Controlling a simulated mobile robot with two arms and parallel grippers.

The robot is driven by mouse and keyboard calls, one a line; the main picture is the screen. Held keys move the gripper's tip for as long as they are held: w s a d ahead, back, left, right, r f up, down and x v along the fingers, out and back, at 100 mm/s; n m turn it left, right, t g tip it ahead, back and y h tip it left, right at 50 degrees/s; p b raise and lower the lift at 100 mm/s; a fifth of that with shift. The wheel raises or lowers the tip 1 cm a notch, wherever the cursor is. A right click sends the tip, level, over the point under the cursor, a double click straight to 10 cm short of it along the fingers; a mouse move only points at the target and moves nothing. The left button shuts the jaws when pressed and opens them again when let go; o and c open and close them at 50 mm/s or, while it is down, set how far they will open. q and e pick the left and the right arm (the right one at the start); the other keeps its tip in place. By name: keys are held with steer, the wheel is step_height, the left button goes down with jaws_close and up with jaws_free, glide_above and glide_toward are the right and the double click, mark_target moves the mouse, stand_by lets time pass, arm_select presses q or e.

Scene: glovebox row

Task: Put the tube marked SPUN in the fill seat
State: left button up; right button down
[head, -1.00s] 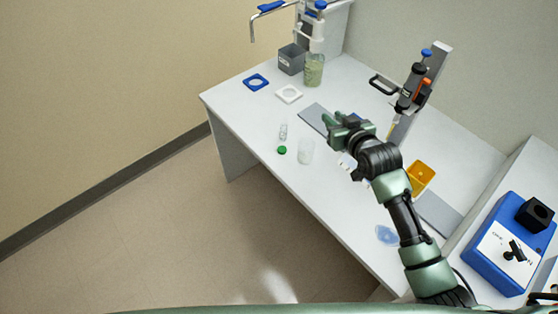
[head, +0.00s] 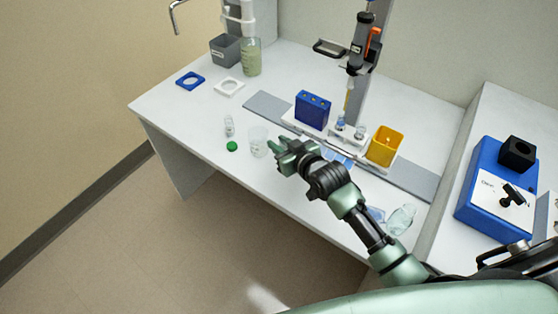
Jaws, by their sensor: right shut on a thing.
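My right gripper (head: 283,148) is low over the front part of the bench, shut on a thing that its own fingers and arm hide. A small clear tube (head: 229,126) stands to its left, with a green cap (head: 232,146) lying in front. Two small vials (head: 350,128) stand in a white holder on the rail, below the dispenser (head: 357,50) and its thin tip. I cannot read SPUN on any tube, and I cannot make out which place is the fill seat. My left gripper is not in view.
A clear beaker (head: 258,142) stands just left of my right gripper. A blue block (head: 312,109) and a yellow bin (head: 385,145) stand along the grey rail (head: 268,107). A blue device (head: 495,190) is at right. The bench's left front is clear.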

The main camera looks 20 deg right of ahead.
step_height(320, 180, down, 5)
steer(key=b, duration=0.4)
steer(key=shift+s, duration=0.15)
steer(key=shift+f, duration=0.1)
steer(key=shift+w, duration=0.2)
steer(key=shift+s, duration=0.1)
steer(key=c, duration=1.6)
jaws_free()
steer(key=o, duration=0.4)
